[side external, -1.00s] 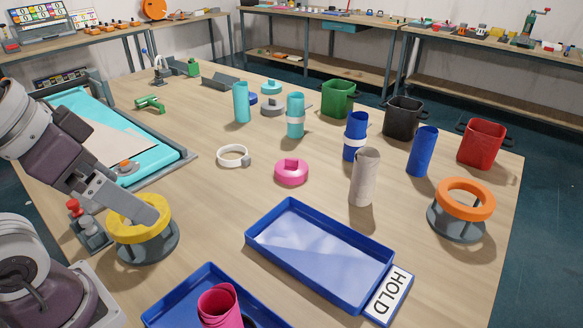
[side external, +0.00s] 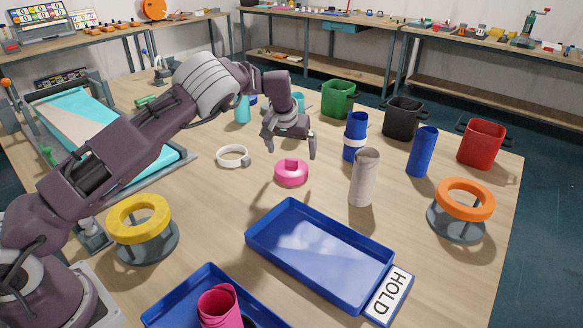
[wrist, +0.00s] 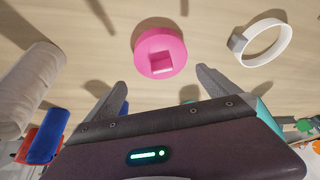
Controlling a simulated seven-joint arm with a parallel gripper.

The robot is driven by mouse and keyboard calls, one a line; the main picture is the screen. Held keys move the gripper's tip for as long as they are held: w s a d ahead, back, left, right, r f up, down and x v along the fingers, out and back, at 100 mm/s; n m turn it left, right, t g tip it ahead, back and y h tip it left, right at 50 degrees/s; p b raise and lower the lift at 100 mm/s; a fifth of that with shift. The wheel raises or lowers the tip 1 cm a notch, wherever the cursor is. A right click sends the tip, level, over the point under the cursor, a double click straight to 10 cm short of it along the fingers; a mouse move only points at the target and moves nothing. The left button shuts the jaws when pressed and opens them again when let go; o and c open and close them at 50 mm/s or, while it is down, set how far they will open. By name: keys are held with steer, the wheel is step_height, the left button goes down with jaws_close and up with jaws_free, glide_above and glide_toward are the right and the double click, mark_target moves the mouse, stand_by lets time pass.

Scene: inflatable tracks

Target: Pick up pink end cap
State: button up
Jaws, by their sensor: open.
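The pink end cap (side external: 291,173) is a round disc with a raised square block on top. It lies flat on the wooden table, near the middle. It also shows in the wrist view (wrist: 160,52), where the square block faces the camera. My gripper (side external: 290,146) is above the table, above and slightly behind the cap in the side view. In the wrist view my gripper's fingers (wrist: 160,88) are spread apart, with the cap ahead of the gap between them. Nothing is between the fingers, and they do not touch the cap.
A white ring clamp (side external: 233,156) lies left of the cap. A beige tube (side external: 364,178) and a blue tube with a white band (side external: 355,137) stand to the right. A blue tray (side external: 271,254) lies in front. Yellow (side external: 138,218) and orange (side external: 465,198) ring stands flank the area.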

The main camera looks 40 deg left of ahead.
mark_target(291, 159)
steer(key=x, duration=0.6)
steer(key=shift+s+a, duration=0.15)
steer(key=shift+s, duration=0.05)
steer(key=c, duration=1)
step_height(291, 159, up, 11)
steer(key=shift+c, duration=0.2)
steer(key=s+d+r+m+g+h, duration=0.1)
steer(key=s+d+r+m+h, duration=0.3)
steer(key=s+d+m, duration=0.55)
steer(key=s+d+r+m+h, duration=0.2)
steer(key=s+d+r+m, duration=0.4)
steer(key=s, duration=0.6)
steer(key=s+d+r+m+g, duration=0.1)
steer(key=s+d+m+g, duration=0.2)
steer(key=s+m, duration=0.4)
steer(key=s+d+r+m+g, duration=0.1)
steer(key=s+d+m+g, duration=0.2)
steer(key=s, duration=1.4)
steer(key=d+m, duration=0.1)
steer(key=m, duration=0.3)
steer(key=shift+s+d+r+y, duration=0.15)
steer(key=shift+s+d+y, duration=0.05)
steer(key=shift+d+y, duration=0.1)
